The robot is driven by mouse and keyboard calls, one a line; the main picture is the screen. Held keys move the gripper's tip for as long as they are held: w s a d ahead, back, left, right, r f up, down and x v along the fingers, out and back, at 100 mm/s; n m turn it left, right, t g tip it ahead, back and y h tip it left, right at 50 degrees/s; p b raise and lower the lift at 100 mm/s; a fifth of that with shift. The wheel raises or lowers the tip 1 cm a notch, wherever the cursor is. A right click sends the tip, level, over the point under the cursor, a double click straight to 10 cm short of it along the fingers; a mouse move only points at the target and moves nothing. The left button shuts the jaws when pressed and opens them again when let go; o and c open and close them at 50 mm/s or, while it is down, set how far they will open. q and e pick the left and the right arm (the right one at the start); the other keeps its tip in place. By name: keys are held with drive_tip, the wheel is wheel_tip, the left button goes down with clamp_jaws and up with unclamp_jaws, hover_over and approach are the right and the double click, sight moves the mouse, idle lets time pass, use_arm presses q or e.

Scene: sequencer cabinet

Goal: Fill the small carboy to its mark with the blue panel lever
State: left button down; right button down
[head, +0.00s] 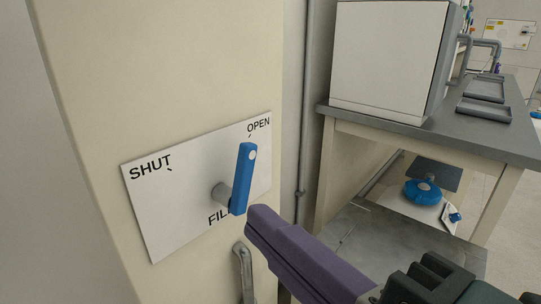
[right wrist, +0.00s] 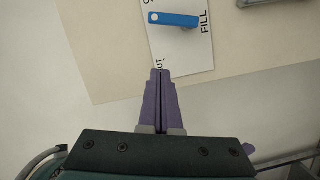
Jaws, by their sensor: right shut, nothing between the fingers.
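The blue panel lever (head: 243,180) sits on a white panel (head: 165,215) marked SHUT, OPEN and FILL. Its free end points up, near the OPEN mark. The lever also shows in the right wrist view (right wrist: 174,19). My right gripper (head: 256,222) has purple fingers, shut and empty. Its tips are just right of and below the lever's lower end in the head view. My left gripper is not in view.
A grey-topped bench (head: 470,133) stands to the right, with a white cabinet (head: 388,58) and grey trays (head: 484,108) on it. A round blue object (head: 422,191) is under the bench. A grey pipe (head: 244,272) runs below the panel.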

sight(244, 172)
drive_tip(key=w+a, duration=0.1)
drive_tip(key=w, duration=0.2)
drive_tip(key=w+a+f, duration=0.1)
drive_tip(key=w+a, duration=0.1)
drive_tip(key=w, duration=0.1)
drive_tip(key=w+a+b, duration=0.1)
drive_tip(key=w, duration=0.3)
drive_tip(key=shift+a+f, duration=0.2)
drive_tip(key=shift+f, duration=0.1)
drive_tip(key=shift+w+d, duration=0.2)
drive_tip(key=shift+w, duration=0.1)
drive_tip(key=shift+w+d+m+p, duration=0.1)
drive_tip(key=shift+w+m+p, duration=0.05)
drive_tip(key=shift+m+p, duration=0.2)
